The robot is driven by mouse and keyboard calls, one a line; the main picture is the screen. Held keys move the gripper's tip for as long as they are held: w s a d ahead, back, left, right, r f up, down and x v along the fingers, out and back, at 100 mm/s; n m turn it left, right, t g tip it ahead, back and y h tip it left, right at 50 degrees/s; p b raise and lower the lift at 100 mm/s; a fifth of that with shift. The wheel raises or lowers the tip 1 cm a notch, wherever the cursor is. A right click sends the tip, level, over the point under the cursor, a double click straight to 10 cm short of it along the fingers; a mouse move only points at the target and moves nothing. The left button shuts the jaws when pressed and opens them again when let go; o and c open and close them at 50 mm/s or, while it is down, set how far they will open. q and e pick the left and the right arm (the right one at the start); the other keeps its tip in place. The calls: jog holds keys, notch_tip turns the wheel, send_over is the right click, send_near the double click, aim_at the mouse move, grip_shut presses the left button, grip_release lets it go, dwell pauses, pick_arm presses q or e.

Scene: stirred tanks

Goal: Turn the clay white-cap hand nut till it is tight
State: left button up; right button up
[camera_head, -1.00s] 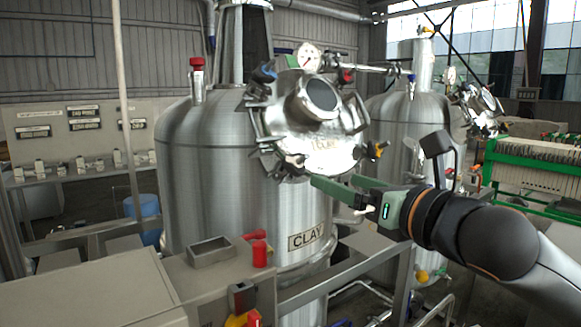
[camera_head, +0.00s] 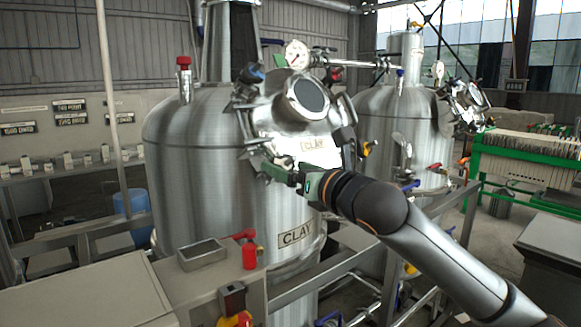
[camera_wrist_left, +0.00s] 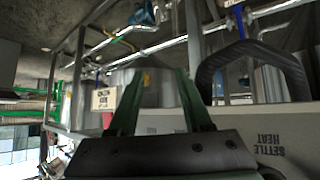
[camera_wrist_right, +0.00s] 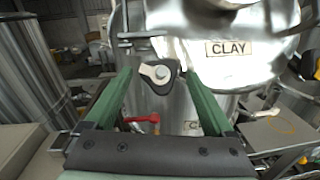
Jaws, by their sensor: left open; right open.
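The hand nut with a pale, whitish cap on a dark body (camera_wrist_right: 160,74) shows in the right wrist view, at the edge of the round hatch lid labelled CLAY (camera_wrist_right: 262,62). My right gripper (camera_wrist_right: 157,78) is open, with its green fingers on either side of the nut; I cannot tell whether they touch it. In the head view my right gripper (camera_head: 282,173) is at the lower left of the CLAY lid (camera_head: 312,143), and the nut is hidden there. My left gripper (camera_wrist_left: 160,72) is open and empty in the left wrist view, away from the lid.
A blue-handled nut (camera_head: 252,73) and a yellow one (camera_head: 368,147) sit around the lid. A pressure gauge (camera_head: 297,54) rises behind it. A steel rail (camera_head: 340,252) and a bench with a red-handled valve (camera_head: 249,252) stand in front of the tank.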

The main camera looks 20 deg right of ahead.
jog(key=shift+c, duration=0.2)
jog(key=c, duration=1.3)
